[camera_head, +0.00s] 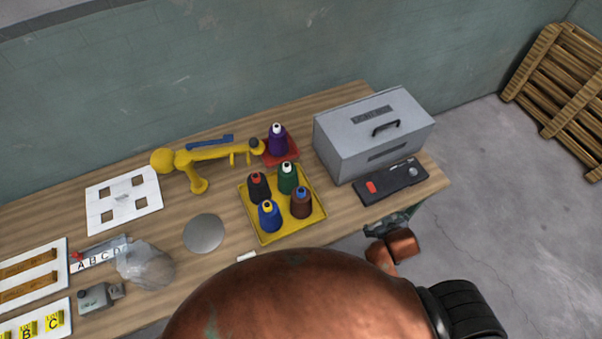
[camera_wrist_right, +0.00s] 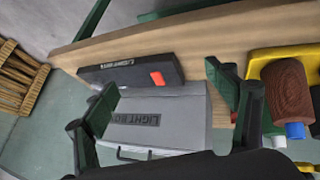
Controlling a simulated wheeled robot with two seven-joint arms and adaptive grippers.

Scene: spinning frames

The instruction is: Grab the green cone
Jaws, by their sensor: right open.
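The green cone (camera_head: 287,179) stands upright with a pale tip in the back right part of a yellow tray (camera_head: 267,236). Around it in the tray stand a black cone with a red tip (camera_head: 258,188), a blue cone (camera_head: 269,215) and a brown cone (camera_head: 301,203). My right gripper (camera_head: 397,219) is at the table's front edge, right of the tray and apart from the cones. In the right wrist view its green fingers (camera_wrist_right: 170,95) are spread and empty. The brown cone (camera_wrist_right: 284,90) shows there beside the right finger; the green cone is mostly hidden. My left gripper is out of view.
A grey light box (camera_head: 372,135) and a black panel with a red switch (camera_head: 390,183) stand right of the tray. A purple cone (camera_head: 277,141) on a red base and a yellow stand (camera_head: 205,155) are behind it. A grey disc (camera_head: 203,233) lies left.

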